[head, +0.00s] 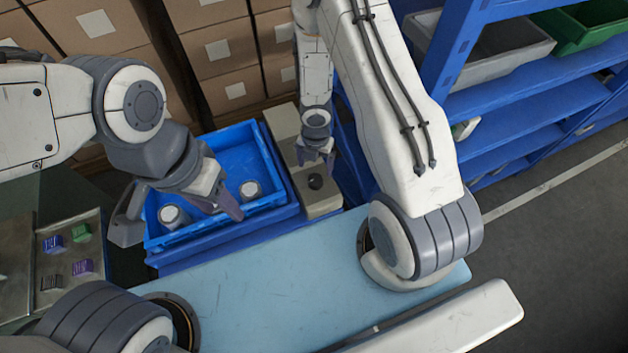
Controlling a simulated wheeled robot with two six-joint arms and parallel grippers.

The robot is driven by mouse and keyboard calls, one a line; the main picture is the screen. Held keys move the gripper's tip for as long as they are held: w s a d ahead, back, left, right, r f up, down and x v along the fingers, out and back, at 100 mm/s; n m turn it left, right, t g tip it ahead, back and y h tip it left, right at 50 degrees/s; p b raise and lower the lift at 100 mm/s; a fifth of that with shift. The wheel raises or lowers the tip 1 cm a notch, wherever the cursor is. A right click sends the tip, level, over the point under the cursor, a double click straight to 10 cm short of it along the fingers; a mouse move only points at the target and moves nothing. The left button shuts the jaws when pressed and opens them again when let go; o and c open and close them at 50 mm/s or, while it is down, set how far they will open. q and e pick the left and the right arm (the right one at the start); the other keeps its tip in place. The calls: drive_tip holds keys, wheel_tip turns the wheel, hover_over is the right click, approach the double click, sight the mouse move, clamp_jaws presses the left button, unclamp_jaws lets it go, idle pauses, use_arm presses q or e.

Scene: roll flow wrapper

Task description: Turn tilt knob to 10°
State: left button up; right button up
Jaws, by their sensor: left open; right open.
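A dark round knob (315,182), likely the tilt knob, sits on top of a narrow beige housing (322,204) beside the blue bin. Its scale or angle marking cannot be read from here. My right gripper (316,163) is open and points down just behind the knob in the picture; whether it touches the knob cannot be told. My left gripper (226,208) is open and empty over the blue bin, well left of the knob.
The blue bin (228,150) holds two pale cylinders (251,190) (173,216). Stacked cartons (222,50) stand behind. A blue shelf rack (530,106) stands at right. Floor at far right is clear.

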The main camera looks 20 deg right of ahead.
sight(315, 179)
wheel_tip(315, 179, down, 8)
drive_tip(key=b, duration=0.6)
drive_tip(key=shift+r, duration=0.25)
drive_tip(key=c, duration=1.3)
drive_tip(key=shift+a, duration=0.2)
drive_tip(key=shift+c, duration=0.3)
drive_tip(key=shift+d, duration=0.15)
